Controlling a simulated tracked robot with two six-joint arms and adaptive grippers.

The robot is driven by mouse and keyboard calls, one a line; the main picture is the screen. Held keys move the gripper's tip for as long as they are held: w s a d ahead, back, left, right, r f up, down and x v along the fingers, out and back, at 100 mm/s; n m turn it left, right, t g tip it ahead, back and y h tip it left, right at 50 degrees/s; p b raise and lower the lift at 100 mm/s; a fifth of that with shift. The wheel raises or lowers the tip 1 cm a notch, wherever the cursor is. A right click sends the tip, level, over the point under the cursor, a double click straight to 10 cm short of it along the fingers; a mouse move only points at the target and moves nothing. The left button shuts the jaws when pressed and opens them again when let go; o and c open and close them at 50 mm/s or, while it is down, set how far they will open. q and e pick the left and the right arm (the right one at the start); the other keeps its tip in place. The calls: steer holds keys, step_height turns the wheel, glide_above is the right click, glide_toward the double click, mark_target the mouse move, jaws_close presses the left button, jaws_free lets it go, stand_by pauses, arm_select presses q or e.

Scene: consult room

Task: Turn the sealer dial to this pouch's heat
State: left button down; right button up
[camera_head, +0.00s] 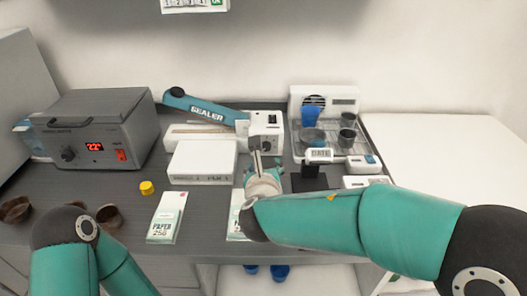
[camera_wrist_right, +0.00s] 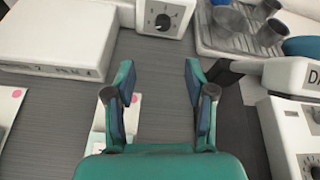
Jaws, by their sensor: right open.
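The sealer (camera_head: 208,110) is a teal-armed machine at the back middle of the counter. Its dial (camera_wrist_right: 162,22) is a dark knob on a white front panel, at the top of the right wrist view; I cannot tell its exact setting. My right gripper (camera_wrist_right: 157,78) is open and empty, short of the dial, pointing towards it. A white pouch pack (camera_head: 167,218) marked PAPER, seemingly 250, lies on the counter. A similar pack (camera_head: 236,220) is partly hidden by my right arm. My left arm shows at lower left, but its gripper is out of view.
A grey heater box (camera_head: 98,130) with a red display stands at left. A white box (camera_head: 203,162) lies before the sealer. A yellow cap (camera_head: 147,188) is near the packs. A tray (camera_head: 375,150) with cups and a white device (camera_wrist_right: 288,76) stand to the right.

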mark_target(266, 149)
steer(key=p+x, duration=0.1)
steer(key=x, duration=0.4)
steer(key=p+x, duration=0.1)
steer(key=x, duration=0.3)
steer(key=p+x, duration=0.1)
steer(key=x, duration=0.4)
steer(key=shift+w+d+f, duration=0.15)
steer(key=shift+w+d, duration=0.15)
